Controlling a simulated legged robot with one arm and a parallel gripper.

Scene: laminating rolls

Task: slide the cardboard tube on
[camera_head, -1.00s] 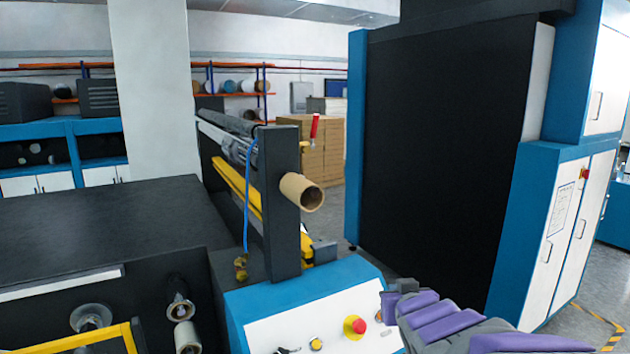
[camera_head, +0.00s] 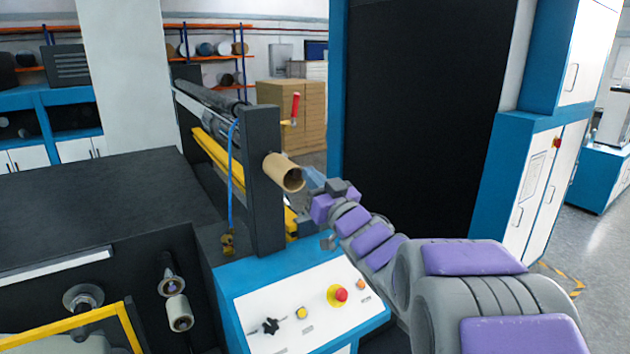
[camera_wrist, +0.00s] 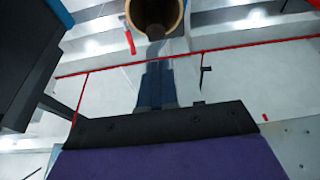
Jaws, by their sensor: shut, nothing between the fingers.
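The brown cardboard tube (camera_head: 285,172) sticks out from the right side of the dark upright post (camera_head: 264,180) of the machine, its open end facing right. How far it sits on a shaft is hidden. My gripper (camera_head: 316,182) is just right of the open end, with what looks like a small gap. In the wrist view, the tube's open end (camera_wrist: 156,14) is at the top, and my shut, empty fingers (camera_wrist: 155,82) point towards its lower rim. Whether the fingers touch the tube, I cannot tell.
A blue console (camera_head: 228,300) with a red button (camera_head: 341,294) stands below the tube. A red-handled lever (camera_head: 295,108) rises behind it. A tall dark cabinet (camera_head: 425,110) stands to the right. A blue hose (camera_head: 230,180) hangs left of the post.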

